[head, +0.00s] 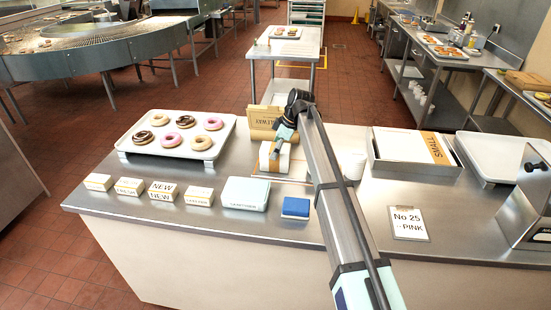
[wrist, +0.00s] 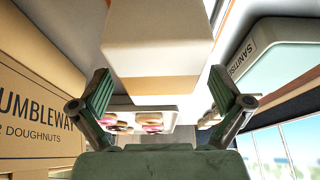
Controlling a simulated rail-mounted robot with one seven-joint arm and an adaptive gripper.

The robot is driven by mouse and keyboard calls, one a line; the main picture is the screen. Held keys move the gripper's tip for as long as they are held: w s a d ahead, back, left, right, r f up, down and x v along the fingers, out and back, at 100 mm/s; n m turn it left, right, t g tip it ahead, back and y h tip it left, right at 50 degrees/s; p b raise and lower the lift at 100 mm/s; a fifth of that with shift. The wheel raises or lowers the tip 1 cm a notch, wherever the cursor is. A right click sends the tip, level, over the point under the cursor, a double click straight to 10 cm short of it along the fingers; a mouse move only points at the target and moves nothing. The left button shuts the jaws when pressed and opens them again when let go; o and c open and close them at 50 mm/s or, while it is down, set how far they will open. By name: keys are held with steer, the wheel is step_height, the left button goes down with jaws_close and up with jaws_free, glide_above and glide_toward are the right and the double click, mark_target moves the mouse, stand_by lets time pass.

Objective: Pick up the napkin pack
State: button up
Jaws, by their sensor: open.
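The napkin pack, a white block with a tan band (head: 282,165), stands on the steel counter in the head view. In the wrist view the white block (wrist: 158,45) fills the top middle, its tan band facing the camera. My gripper (head: 283,142) is just above and over the pack in the head view, partly hiding it. In the wrist view my gripper (wrist: 160,88) is open, with one finger towards each side of the block. No grip on the pack shows. Whether the fingertips overlap its sides is hard to tell.
A cardboard doughnut box (wrist: 35,110) stands close on the left in the wrist view, a sanitiser box (wrist: 265,60) on the right.

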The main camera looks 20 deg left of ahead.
steer(key=shift+f, duration=0.2)
steer(key=shift+c, duration=0.4)
steer(key=c, duration=1.2)
steer(key=shift+r, duration=0.15)
